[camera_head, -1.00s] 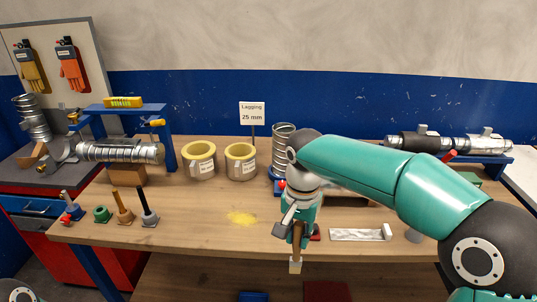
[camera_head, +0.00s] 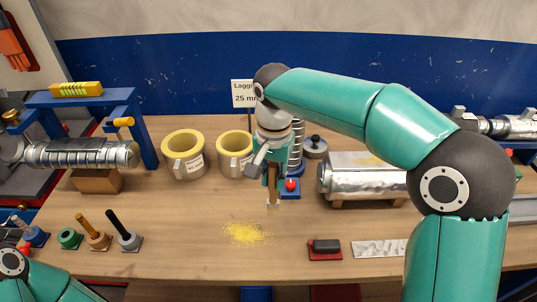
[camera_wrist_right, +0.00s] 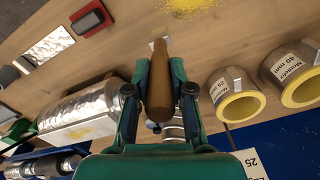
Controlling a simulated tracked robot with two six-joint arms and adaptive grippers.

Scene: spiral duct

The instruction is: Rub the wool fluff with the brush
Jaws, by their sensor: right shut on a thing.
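The wool fluff is a loose yellow patch (camera_head: 247,233) on the wooden bench; its edge also shows at the top of the right wrist view (camera_wrist_right: 190,5). My right gripper (camera_head: 271,178) is shut on the brush, whose brown wooden handle (camera_wrist_right: 159,85) points down between the fingers. The brush's pale tip (camera_head: 273,205) is just behind and to the right of the fluff, apart from it in the head view. I cannot tell whether the tip touches the bench. Only part of my left arm shows at lower left; its gripper is out of view.
Two yellow-lined insulation rings (camera_head: 184,155) stand behind the fluff. A foil-wrapped duct (camera_head: 362,177) lies to the right. A red pad with a dark block (camera_head: 325,248) and a foil strip (camera_head: 380,249) lie at front right. Several upright tools (camera_head: 122,232) stand at left.

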